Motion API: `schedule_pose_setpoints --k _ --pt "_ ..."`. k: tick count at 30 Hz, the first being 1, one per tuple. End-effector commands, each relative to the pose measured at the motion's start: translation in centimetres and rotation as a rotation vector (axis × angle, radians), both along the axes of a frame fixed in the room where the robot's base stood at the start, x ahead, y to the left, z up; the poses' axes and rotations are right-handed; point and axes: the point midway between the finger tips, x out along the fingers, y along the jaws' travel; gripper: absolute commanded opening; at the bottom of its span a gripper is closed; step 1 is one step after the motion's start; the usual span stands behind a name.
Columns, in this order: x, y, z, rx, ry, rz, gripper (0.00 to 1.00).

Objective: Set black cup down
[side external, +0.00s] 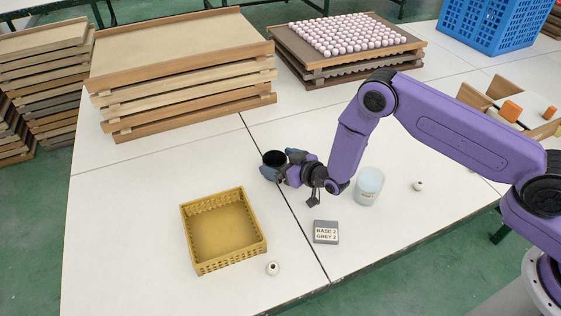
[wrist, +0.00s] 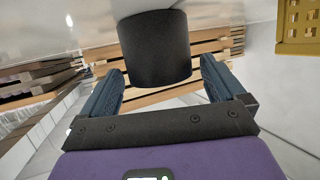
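The black cup (side external: 274,158) is upright on or just above the white table, near the middle of the side view. It also shows large in the wrist view (wrist: 155,50), where the picture is tipped over and the table is at the top. My gripper (wrist: 162,75) has its two blue fingers spread on either side of the cup. A narrow gap shows between the cup and the right finger; the left finger is very close to the cup, and contact is unclear. In the side view, my gripper (side external: 283,166) is low beside the cup, coming from the right.
A yellow crate (side external: 188,233), a grey labelled block (side external: 326,232) and a small white bead (side external: 273,268) are in front. A pale translucent cup (side external: 369,186) stands right of my wrist. Stacked wooden trays (side external: 180,60) stand behind. The table left of the cup is clear.

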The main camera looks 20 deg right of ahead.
Motion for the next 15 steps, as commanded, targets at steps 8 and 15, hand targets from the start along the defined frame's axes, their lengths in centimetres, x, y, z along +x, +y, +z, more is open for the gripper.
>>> schedule_pose_setpoints --k 8,15 --pt "0.0 0.0 0.0 0.0 0.001 0.0 0.95" --pt "-1.1 -0.5 0.7 -0.001 0.002 0.0 0.95"
